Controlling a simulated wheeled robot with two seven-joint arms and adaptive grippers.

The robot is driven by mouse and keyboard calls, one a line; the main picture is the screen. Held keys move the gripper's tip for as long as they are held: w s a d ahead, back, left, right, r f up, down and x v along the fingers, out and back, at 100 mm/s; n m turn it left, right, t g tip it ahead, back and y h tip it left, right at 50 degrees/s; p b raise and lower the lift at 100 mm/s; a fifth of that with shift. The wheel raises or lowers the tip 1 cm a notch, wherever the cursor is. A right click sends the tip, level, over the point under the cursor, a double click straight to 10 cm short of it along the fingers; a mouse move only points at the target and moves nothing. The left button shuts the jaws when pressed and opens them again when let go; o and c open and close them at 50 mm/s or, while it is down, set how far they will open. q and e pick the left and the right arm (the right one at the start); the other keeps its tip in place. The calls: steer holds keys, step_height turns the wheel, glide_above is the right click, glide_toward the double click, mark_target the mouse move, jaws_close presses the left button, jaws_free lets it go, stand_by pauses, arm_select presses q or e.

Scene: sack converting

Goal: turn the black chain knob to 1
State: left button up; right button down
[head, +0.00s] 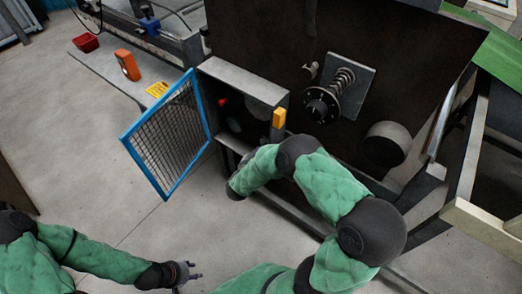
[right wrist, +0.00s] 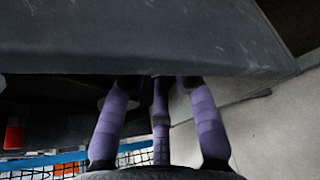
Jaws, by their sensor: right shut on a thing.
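In the right wrist view, the purple fingers of my right gripper (right wrist: 158,84) reach under a grey panel edge, and their tips are in dark shadow. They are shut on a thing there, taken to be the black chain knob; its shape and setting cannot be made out. In the head view, my right forearm and wrist are in front of the grey box (head: 243,83) and hide the gripper. A dark round part (head: 234,125) shows inside the box, too shadowed to identify. My left gripper (head: 193,271) is open and empty above the floor at lower left.
A blue-framed mesh door (head: 168,136) stands swung open left of the box. A yellow block (head: 279,117) sits on the box's right edge. A spring-loaded shaft (head: 338,92) juts from the dark machine panel (head: 405,50).

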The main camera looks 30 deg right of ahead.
steer(key=shift+s+f+n, duration=0.1)
steer(key=shift+f+n, duration=0.05)
steer(key=shift+n, duration=0.15)
steer(key=c, duration=1)
jaws_free()
steer(key=shift+a, duration=0.1)
steer(key=v, duration=1.2)
